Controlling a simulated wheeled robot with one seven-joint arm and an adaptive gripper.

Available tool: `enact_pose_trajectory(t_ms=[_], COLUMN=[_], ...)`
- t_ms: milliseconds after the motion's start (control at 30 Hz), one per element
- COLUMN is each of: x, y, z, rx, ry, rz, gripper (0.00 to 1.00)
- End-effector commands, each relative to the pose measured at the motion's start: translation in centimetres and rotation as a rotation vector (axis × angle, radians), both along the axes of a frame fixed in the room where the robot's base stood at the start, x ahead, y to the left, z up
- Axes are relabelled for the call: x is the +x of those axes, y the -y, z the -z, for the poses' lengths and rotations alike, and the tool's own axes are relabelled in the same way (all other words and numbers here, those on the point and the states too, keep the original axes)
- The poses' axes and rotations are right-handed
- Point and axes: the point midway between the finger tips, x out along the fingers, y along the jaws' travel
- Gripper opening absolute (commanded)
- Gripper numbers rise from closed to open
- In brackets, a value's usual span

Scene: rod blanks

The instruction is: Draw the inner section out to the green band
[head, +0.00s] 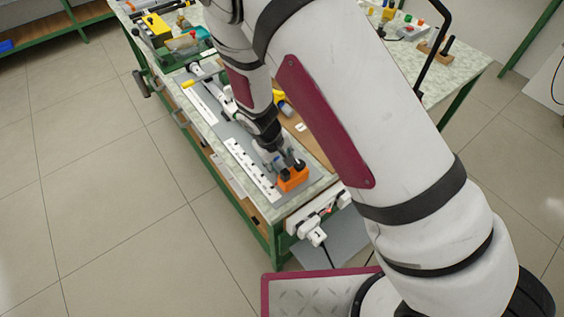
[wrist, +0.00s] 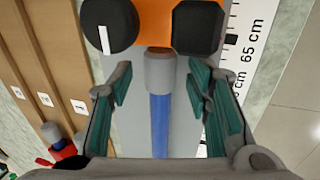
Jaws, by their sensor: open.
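My gripper (wrist: 160,78) is open, with its teal-padded fingers on either side of a rod. The rod shows a grey end piece (wrist: 160,72) and a blue section (wrist: 160,125) running back toward my palm. Both fingers appear apart from the rod. The grey piece meets or lies close to an orange block (wrist: 155,18) with two dark knobs, which also shows in the head view (head: 293,178). In the head view my gripper (head: 274,158) is just behind the orange block, low over the bench. No green band can be made out on the rod; part of it is hidden by my palm.
A white ruler strip (wrist: 243,55) marked 65 cm lies right of the rod. A brown board (wrist: 50,60) with numbered labels lies left, with a red and black item (wrist: 66,148). The bench's far end is crowded with tools, including a yellow item (head: 157,27).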

Motion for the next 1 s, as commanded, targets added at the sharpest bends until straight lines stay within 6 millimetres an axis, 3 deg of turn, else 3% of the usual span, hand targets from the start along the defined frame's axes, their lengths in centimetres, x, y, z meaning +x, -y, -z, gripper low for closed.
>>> enact_pose_trajectory(t_ms=[500,700,1000], x=[-1.3,-1.7,-1.7], y=[-2.1,-2.4,-2.4], z=[-9.1,-10.7,-10.9], rx=[0.003,0.0,-0.001], ry=[0.002,0.0,-0.001], rz=[-0.002,-0.001,-0.001], gripper=[0.45,0.45,0.45])
